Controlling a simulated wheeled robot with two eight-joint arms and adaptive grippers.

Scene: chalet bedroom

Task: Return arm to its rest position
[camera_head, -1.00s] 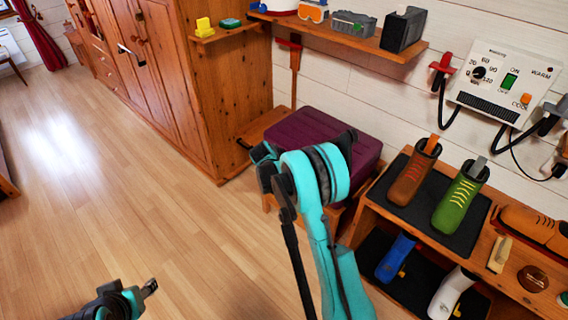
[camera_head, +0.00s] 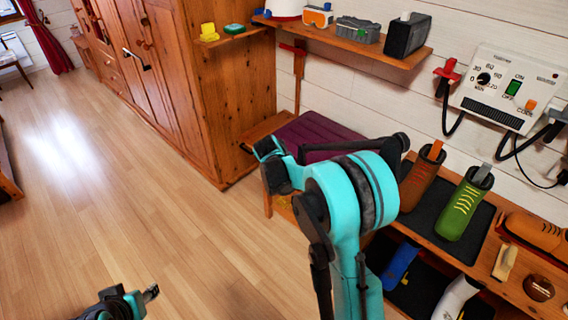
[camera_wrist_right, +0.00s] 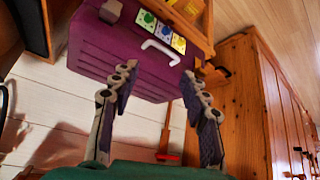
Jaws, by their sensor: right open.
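My right arm (camera_head: 350,200) is turquoise and black and stands bent in the middle of the head view. Its fingers are not clear there. In the right wrist view my right gripper (camera_wrist_right: 160,78) shows two grey fingers spread well apart, with nothing between them. A purple case (camera_wrist_right: 135,60) with a white handle and coloured stickers lies beyond the fingertips. The case also shows in the head view (camera_head: 312,132), partly hidden behind my right arm. My left gripper (camera_head: 148,292) is partly in view at the bottom left of the head view, and its jaw state is unclear.
A wooden rack (camera_head: 420,232) with brown and green boots stands right of my right arm. A dryer panel (camera_head: 505,88) with hoses hangs on the wall above. A wall shelf (camera_head: 345,40) and a wooden wardrobe (camera_head: 225,100) stand behind. The floor at left is clear.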

